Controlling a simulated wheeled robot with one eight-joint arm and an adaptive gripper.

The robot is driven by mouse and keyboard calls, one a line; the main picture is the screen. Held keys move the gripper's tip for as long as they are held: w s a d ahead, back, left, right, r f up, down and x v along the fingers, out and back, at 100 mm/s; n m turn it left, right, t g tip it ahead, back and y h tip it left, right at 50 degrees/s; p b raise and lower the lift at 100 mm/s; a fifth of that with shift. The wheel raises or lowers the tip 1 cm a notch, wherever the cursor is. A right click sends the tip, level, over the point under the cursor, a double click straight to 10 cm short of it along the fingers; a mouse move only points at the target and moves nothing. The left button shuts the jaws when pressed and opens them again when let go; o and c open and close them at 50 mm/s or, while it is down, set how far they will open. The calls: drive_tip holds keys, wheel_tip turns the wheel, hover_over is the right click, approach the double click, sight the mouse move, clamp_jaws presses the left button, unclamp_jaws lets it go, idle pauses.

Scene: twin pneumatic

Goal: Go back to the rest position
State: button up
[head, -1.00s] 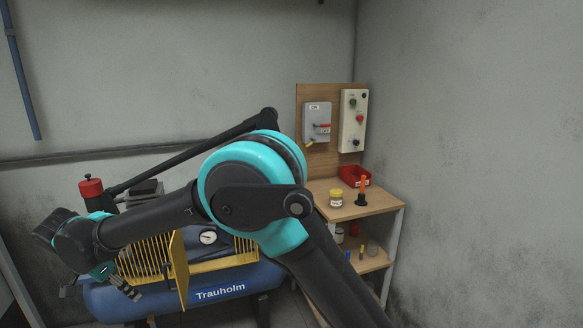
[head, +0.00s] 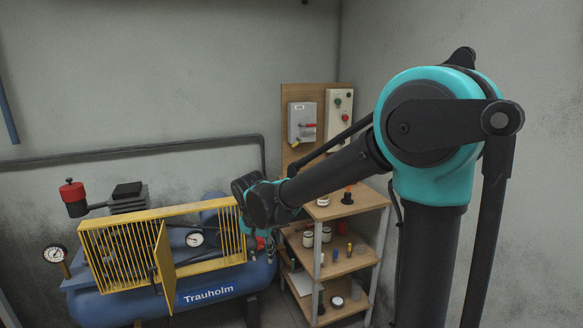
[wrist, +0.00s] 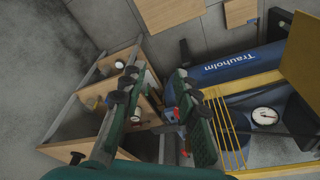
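My gripper (wrist: 157,78) shows in the wrist view with its two dark green fingers apart and a clear gap between the tips. I see nothing held in it. A small red and blue part shows between and behind the fingers; I cannot tell what it is. In the head view my gripper (head: 262,248) hangs small and partly hidden under the wrist, between the compressor's right end and the shelf. My arm reaches across from the right, its elbow high in front of the right wall.
The blue compressor tank (head: 215,291) stands left with its yellow cage (head: 112,257) and hinged yellow panel (head: 164,262). The wooden shelf (head: 350,264) holds jars and small items. A switch board (head: 318,93) stands behind it. Upper room left of my elbow is clear.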

drive_tip(key=s+d+f+n, duration=0.1)
drive_tip(key=s+d, duration=0.1)
drive_tip(key=d, duration=0.7)
drive_tip(key=s+d+f, duration=0.2)
drive_tip(key=s+d, duration=0.1)
drive_tip(key=d, duration=0.6)
drive_tip(key=s+d+f+n+t, duration=0.1)
drive_tip(key=s+d+f, duration=0.4)
drive_tip(key=s+d, duration=0.3)
drive_tip(key=shift+s+d+n+t+y, duration=0.4)
drive_tip(key=shift+d, duration=0.5)
